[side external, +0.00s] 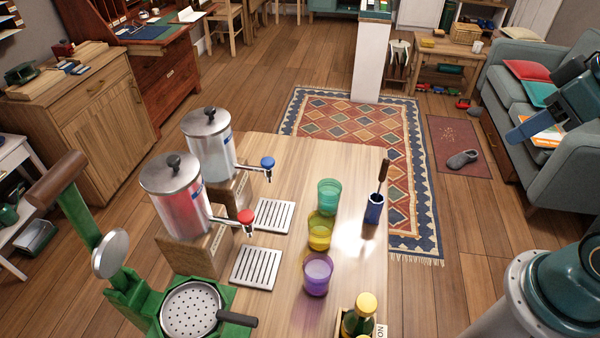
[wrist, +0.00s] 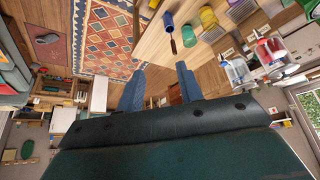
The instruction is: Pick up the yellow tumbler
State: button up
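The yellow tumbler (side external: 320,232) stands upright on the wooden table between a green tumbler (side external: 329,196) behind it and a purple tumbler (side external: 317,273) in front. The three are close together in a row. In the wrist view the yellow tumbler (wrist: 208,17) is near the top edge, beside the green tumbler (wrist: 190,36). My gripper (wrist: 158,88) is open and empty, its two blue fingers spread apart. In the side view my gripper (side external: 521,131) is at the far right, high and well away from the tumblers.
A blue holder (side external: 374,209) with a dark-handled tool stands right of the tumblers. Two drink dispensers (side external: 175,195) with drip trays (side external: 257,267) stand left. A bottle caddy (side external: 358,318) is at the front, a green press (side external: 190,308) front left. The table's back is clear.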

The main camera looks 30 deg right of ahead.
dwell(0.4)
jog(key=o, duration=0.9)
jog(key=shift+o, duration=0.2)
jog(key=shift+w, duration=0.1)
jog(key=w+a+f+n+y, duration=0.1)
jog(key=w+a+f, duration=0.25)
jog(key=w, duration=0.25)
jog(key=w+a+f+n, duration=0.1)
jog(key=w+a+f, duration=0.2)
jog(key=w+f, duration=0.25)
jog(key=w+a+f+n, duration=0.1)
jog(key=w+a+f, duration=0.1)
jog(key=a+f, duration=0.2)
jog(key=w+a+f+n+y, duration=0.1)
jog(key=a+f, duration=0.3)
jog(key=f, duration=0.5)
jog(key=shift+w+a+n+y, duration=0.3)
jog(key=shift+w+a, duration=0.1)
jog(key=shift+w, duration=0.05)
jog(key=shift+f+t, duration=0.25)
jog(key=shift+t, duration=0.05)
